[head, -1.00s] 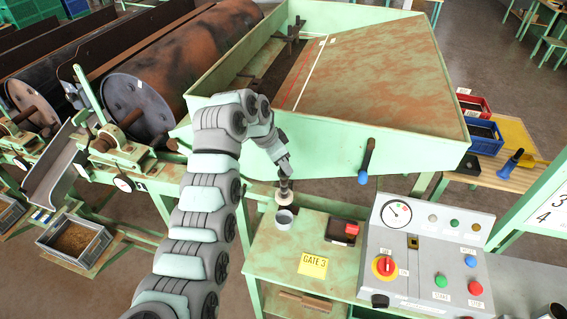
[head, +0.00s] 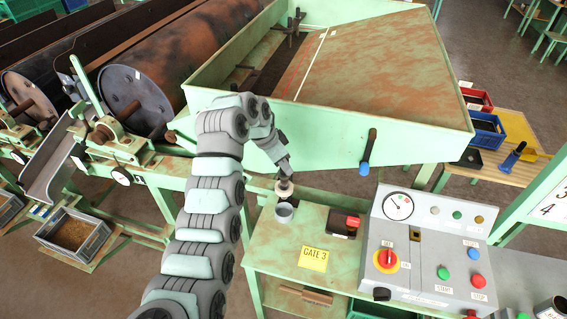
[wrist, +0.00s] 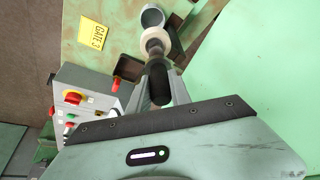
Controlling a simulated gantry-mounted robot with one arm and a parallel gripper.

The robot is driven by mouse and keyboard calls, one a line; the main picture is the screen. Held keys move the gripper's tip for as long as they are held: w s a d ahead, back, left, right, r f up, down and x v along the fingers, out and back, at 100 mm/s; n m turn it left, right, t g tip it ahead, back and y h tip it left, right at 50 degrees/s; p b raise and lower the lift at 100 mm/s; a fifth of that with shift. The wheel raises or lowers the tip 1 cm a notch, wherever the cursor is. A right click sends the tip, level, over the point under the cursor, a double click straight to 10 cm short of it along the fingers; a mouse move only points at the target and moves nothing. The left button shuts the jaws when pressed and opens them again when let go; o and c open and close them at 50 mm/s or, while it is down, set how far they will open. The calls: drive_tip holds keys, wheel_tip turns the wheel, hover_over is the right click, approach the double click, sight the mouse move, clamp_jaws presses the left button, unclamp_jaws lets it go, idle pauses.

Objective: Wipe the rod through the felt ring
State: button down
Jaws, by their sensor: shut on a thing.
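My gripper (wrist: 159,84) is shut on the black handle (wrist: 158,88) of the rod, seen between the two fingers in the wrist view. The rod's brownish shaft (wrist: 155,50) runs away from the handle to the cream felt ring (wrist: 153,36). The shaft's end overlaps the ring; I cannot tell how far it is inside. In the head view my gripper (head: 283,171) is just above the felt ring (head: 284,188), which is partly hidden. A grey cup (head: 284,212) stands right by the ring on the green bench; it also shows in the wrist view (wrist: 152,16).
A yellow GATE 3 card (head: 313,259) and a dark block with a red part (head: 344,222) lie on the bench. The control panel (head: 428,250) stands to the right. The large green tray's wall (head: 320,140) rises behind my gripper.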

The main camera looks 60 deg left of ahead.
sight(283, 172)
drive_tip(key=shift+f+b, duration=0.85)
drive_tip(key=shift+f, duration=0.95)
drive_tip(key=shift+r+p, duration=1.25)
drive_tip(key=shift+r, duration=5.2)
